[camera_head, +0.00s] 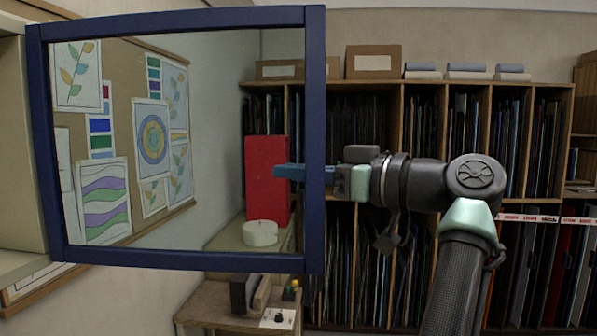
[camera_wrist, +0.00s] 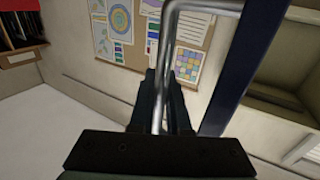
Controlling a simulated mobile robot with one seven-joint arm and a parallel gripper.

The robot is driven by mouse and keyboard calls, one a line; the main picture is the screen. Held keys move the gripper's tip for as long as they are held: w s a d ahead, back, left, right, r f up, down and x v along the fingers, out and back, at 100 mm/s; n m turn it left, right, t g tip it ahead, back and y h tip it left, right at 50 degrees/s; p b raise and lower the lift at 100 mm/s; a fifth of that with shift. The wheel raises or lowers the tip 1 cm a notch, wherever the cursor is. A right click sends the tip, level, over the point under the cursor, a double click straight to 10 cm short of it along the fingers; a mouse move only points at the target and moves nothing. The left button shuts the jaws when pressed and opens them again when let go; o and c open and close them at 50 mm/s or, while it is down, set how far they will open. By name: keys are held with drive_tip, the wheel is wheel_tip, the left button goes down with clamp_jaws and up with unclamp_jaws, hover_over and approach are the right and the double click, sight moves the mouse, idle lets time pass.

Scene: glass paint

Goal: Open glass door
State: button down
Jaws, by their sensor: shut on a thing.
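The glass door (camera_head: 316,110), a clear pane in a dark blue frame, fills the left of the head view. It stands swung out from a cream cabinet (camera_head: 15,140) at the left edge. In the wrist view, the blue frame (camera_wrist: 240,60) slants beside a bent metal handle (camera_wrist: 190,6). My gripper (camera_wrist: 163,95) is shut around the handle's straight bar, with a dark finger on each side. In the head view, my gripper (camera_head: 300,172) is at the door's right edge; the handle cannot be made out there.
Beyond the door are a red box (camera_head: 266,175), a white round item (camera_head: 260,233) and a low bench (camera_head: 210,305). A tall shelf (camera_head: 440,120) of upright sheets lines the back wall. The cabinet's open interior (camera_wrist: 285,65) shows at right in the wrist view.

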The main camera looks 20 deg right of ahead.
drive_tip(key=shift+a, duration=0.4)
drive_tip(key=c, duration=1.2)
unclamp_jaws()
drive_tip(key=shift+c, duration=0.2)
drive_tip(key=shift+o, duration=0.4)
drive_tip(key=shift+w+a, duration=0.15)
drive_tip(key=shift+a, duration=0.1)
drive_tip(key=b+v, duration=0.6)
drive_tip(key=v, duration=0.7)
drive_tip(key=shift+d, duration=0.15)
